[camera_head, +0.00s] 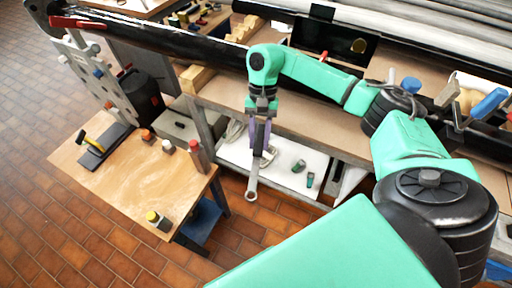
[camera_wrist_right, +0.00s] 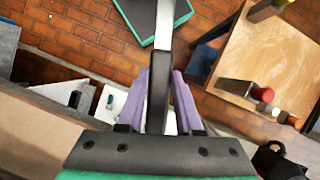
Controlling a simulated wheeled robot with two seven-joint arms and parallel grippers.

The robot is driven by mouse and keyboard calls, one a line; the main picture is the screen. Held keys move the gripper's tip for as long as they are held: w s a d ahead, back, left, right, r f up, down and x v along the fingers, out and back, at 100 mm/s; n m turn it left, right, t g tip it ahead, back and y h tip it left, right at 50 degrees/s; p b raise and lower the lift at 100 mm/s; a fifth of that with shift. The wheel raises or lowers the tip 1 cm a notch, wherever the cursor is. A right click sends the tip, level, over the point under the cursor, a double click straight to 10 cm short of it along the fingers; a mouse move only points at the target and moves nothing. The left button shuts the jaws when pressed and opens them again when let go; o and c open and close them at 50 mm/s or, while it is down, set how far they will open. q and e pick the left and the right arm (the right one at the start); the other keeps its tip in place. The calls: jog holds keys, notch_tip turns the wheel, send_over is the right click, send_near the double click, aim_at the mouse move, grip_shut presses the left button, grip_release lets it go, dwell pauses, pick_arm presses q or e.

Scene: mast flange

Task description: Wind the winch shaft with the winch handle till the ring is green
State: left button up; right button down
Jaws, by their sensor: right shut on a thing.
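My right gripper (camera_head: 260,136) hangs with its purple fingers pointing down, in front of the long workbench. It is shut on the winch handle (camera_head: 253,182), a grey metal bar with a ring-shaped lower end and a black grip. In the right wrist view the black grip (camera_wrist_right: 159,90) sits between the two purple fingers (camera_wrist_right: 168,105), and the metal bar runs away to the top edge. The handle hangs in the air, apart from the small table. I cannot make out the winch shaft or its ring for certain. My left gripper is not in view.
A long black mast (camera_head: 165,38) lies along the workbench. A white lower shelf (camera_head: 285,168) holds small green items. Tiled floor is clear at the left.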

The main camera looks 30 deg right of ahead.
jog(key=w+d+r+m+t+h+b, duration=0.1)
jog(key=d+r+m+t, duration=0.3)
jog(key=m, duration=1.2)
jog(key=w+d+r+m+t+h+b, duration=0.2)
jog(key=w+d+r+m+t+h, duration=0.1)
jog(key=d+r+m, duration=1)
jog(key=r+m+t+h, duration=0.1)
jog(key=m, duration=0.3)
jog(key=shift+d+r+m, duration=0.15)
jog(key=shift+r+m, duration=0.15)
jog(key=shift+s, duration=0.1)
notch_tip(320, 180, down, 4)
jog(key=b, duration=0.3)
jog(key=shift+f, duration=0.1)
jog(key=shift+f, duration=0.15)
